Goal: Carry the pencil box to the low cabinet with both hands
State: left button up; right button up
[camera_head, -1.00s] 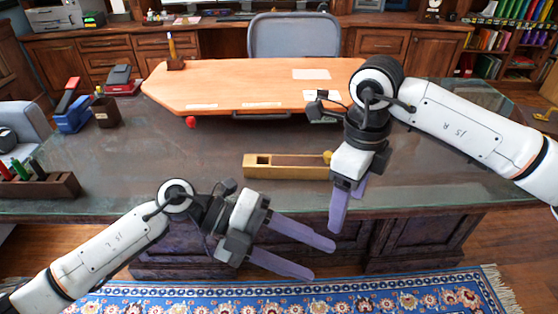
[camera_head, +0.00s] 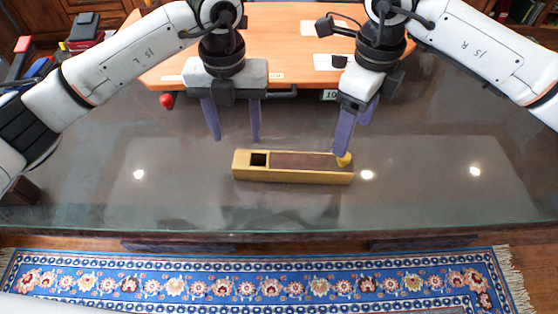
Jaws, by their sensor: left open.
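The pencil box (camera_head: 300,177) is a long yellow wooden box with a dark lid and a small open square compartment near its left end. It lies on the dark glass-topped desk (camera_head: 420,205). A yellow knob (camera_head: 343,160) shows at its right end. My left gripper (camera_head: 232,138) is open and empty, fingers pointing down, above and behind the box's left end. My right gripper (camera_head: 352,140) has its fingers apart, seen at a slant, over the box's right end by the knob. I cannot tell whether it touches. I cannot tell which furniture is the low cabinet.
Red and black desk items (camera_head: 85,28) stand at upper left. A blue patterned rug (camera_head: 270,285) covers the floor in front. The desk is clear beside the box.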

aim_at(242, 159)
pick_arm(q)
notch_tip(242, 159, down, 10)
jog(key=shift+w+f, duration=0.1)
jog(key=shift+f, duration=0.15)
pick_arm(e)
notch_tip(242, 159, down, 10)
jog(key=shift+f, duration=0.25)
pick_arm(q)
jog(key=c, duration=1.1)
pick_arm(e)
jog(key=shift+w, duration=0.1)
jog(key=c, duration=1)
pick_arm(q)
grip_shut()
pick_arm(e)
jog(key=shift+r, duration=0.1)
jog(key=shift+c, duration=0.2)
